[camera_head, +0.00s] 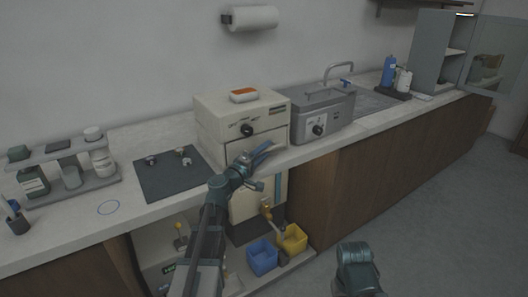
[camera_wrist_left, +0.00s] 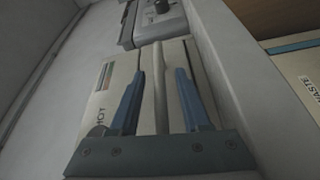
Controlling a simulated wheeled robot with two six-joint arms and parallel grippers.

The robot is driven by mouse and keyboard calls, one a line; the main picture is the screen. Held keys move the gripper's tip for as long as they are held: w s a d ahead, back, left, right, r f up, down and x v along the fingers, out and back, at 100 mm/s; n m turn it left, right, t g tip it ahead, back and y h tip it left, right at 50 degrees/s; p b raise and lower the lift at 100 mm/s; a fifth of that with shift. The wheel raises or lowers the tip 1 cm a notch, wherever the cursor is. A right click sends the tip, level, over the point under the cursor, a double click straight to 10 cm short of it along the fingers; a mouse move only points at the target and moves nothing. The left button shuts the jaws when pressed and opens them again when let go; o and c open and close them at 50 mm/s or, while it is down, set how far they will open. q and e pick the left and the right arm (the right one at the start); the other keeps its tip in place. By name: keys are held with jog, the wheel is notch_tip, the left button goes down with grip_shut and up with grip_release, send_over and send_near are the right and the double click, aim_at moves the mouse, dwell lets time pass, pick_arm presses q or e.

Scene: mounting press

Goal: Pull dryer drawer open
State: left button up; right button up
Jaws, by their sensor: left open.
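The dryer (camera_head: 222,128) is a cream box on the counter with a black dial on its upper front. Its drawer front (camera_head: 238,149) is below the dial, partly hidden by my left arm. My left gripper (camera_head: 264,151) is at the drawer front, with its blue fingers apart. In the left wrist view, the drawer's pale bar handle (camera_wrist_left: 160,88) runs between the two open fingers (camera_wrist_left: 161,98). A gap shows on both sides of the bar. The drawer looks shut.
A grey water bath (camera_head: 322,113) stands close to the dryer's right. A dark plate (camera_head: 170,174) with small metal parts lies to its left. An orange-topped item (camera_head: 243,95) rests on the dryer. Blue (camera_head: 262,257) and yellow (camera_head: 293,240) bins stand below the counter.

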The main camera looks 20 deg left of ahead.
pick_arm(q)
grip_shut()
dwell(1.3)
